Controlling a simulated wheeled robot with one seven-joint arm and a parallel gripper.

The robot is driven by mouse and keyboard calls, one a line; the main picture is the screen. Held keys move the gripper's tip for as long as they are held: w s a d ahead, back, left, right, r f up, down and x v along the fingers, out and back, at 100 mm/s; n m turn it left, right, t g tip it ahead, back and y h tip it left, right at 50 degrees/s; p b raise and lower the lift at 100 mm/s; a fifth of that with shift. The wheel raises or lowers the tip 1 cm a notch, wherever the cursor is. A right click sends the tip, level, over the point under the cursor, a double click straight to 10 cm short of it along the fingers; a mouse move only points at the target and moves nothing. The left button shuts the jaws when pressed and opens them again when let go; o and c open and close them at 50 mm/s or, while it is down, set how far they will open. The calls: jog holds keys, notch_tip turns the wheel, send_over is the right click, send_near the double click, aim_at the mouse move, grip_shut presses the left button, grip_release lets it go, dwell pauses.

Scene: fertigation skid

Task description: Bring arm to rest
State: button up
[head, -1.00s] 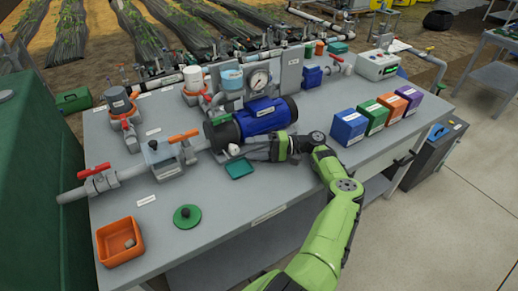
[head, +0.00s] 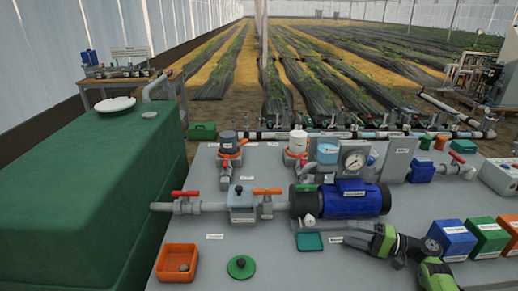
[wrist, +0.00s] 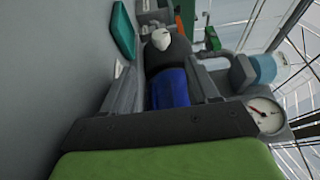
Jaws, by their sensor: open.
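My gripper (head: 350,236) is at the front of the blue pump (head: 358,200), low over the grey bench, pointing left. In the wrist view my gripper (wrist: 165,85) has its two fingers apart, with nothing held between them. The blue and black pump body (wrist: 168,80) shows beyond and between the fingers. My green arm comes in from the lower right in the head view; most of it is out of the frame.
A green tray (head: 309,242) lies just left of the fingertips. The gauge (head: 355,160) stands behind the pump. Coloured boxes (head: 452,238) stand right of my wrist. An orange bin (head: 177,262) and green disc (head: 241,267) lie front left. A green tank (head: 90,190) stands left.

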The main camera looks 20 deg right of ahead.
jog(key=a+r+n+g+h+p, duration=0.2)
jog(key=a+r+g, duration=0.2)
jog(key=a, duration=0.5)
jog(key=a+r+n+g+h+p, duration=0.1)
jog(key=a+r+n+g+h, duration=0.25)
jog(key=a, duration=0.45)
jog(key=a+r+n+g+h+p, duration=0.2)
jog(key=a+r+g, duration=0.25)
jog(key=a, duration=0.45)
jog(key=s+a+r+t+h+p, duration=0.1)
jog(key=s+r+t+h+p, duration=0.2)
jog(key=s+r, duration=0.5)
jog(key=s+a+r+t+h+p, duration=0.2)
jog(key=s+r, duration=0.6)
jog(key=s, duration=0.7)
jog(key=shift+s+t+h+p, duration=0.3)
jog(key=shift+t+h+p, duration=0.4)
jog(key=shift+h, duration=0.25)
